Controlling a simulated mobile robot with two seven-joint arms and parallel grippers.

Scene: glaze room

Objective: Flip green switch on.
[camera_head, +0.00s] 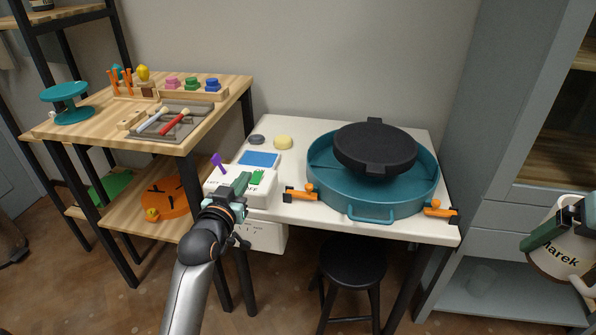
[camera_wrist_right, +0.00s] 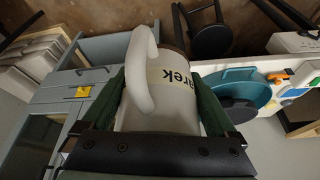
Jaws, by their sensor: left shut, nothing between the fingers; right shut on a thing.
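A white switch box (camera_head: 262,193) stands at the left end of the white table. My right gripper (camera_head: 562,222) is shut on a white mug (camera_head: 557,252) marked "Marek", at the right edge. The mug also shows between the fingers in the right wrist view (camera_wrist_right: 185,105).
A teal round basin (camera_head: 372,196) with a black disc (camera_head: 375,148) stands on the table, orange clamps at its front. A wooden shelf (camera_head: 95,125) is left; a black stool (camera_head: 352,262) is below.

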